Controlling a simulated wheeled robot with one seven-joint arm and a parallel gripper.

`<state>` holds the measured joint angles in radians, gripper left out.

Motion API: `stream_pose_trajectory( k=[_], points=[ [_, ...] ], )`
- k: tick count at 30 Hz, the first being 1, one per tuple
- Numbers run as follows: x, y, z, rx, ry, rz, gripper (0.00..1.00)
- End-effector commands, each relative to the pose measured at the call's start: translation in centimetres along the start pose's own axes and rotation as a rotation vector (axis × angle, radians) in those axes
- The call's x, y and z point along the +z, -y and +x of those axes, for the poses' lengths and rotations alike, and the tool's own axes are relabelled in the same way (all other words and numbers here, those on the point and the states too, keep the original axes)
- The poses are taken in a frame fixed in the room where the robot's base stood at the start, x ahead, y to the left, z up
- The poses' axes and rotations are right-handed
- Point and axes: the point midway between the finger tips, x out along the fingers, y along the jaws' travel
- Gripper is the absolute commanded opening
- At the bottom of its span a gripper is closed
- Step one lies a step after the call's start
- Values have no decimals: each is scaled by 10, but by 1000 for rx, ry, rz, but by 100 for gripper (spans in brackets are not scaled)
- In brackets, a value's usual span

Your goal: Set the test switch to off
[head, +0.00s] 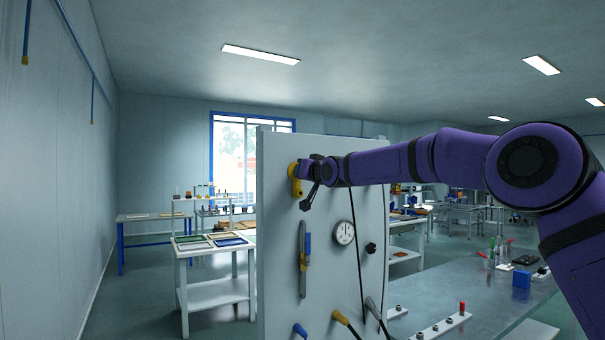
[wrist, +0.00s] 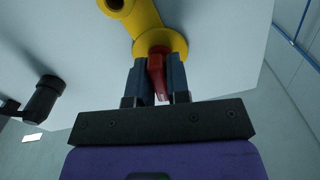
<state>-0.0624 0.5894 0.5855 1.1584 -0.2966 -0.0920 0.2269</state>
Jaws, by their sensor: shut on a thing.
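The test switch shows in the wrist view as a red lever (wrist: 157,78) standing out of a yellow round collar (wrist: 160,41). A yellow pipe-like body runs up from the collar. My gripper (wrist: 157,75) has its two dark fingers on either side of the red lever, shut on it. In the head view my gripper (head: 306,170) is at the upper left of the white panel (head: 325,150), against the yellow fitting (head: 293,180). The lever is hidden there behind the gripper. I see no on or off marking.
Below the gripper the panel carries a blue-handled valve (head: 306,245), a round gauge (head: 344,232), a black knob (head: 371,248) and several handles low down. A black cable hangs down the panel. A grey bench (head: 470,290) with small parts stands at the right.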

Motion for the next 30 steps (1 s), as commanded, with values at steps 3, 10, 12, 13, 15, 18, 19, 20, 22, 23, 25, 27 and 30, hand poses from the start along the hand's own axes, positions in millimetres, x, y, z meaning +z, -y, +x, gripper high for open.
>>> stream_pose_trajectory(
  k=[3, 10, 12, 13, 15, 18, 19, 20, 22, 23, 25, 27, 30],
  points=[
    [2, 0, 0, 1, 4, -82, 0],
    [2, 0, 0, 0, 4, -196, 0],
    [2, 0, 0, 0, 4, -218, 0],
    [2, 0, 0, 0, 4, -226, 0],
    [2, 0, 0, 0, 4, -241, 0],
    [2, 0, 0, 0, 4, -253, 0],
    [2, 0, 0, 0, 4, -256, 0],
    [2, 0, 0, 0, 4, -257, 0],
    [2, 0, 0, 0, 4, -259, 0],
    [2, 0, 0, 0, 4, -260, 0],
    [2, 0, 0, 0, 4, -260, 0],
    [2, 0, 0, 0, 4, -259, 0],
    [2, 0, 0, 0, 4, -259, 0]
  ],
)
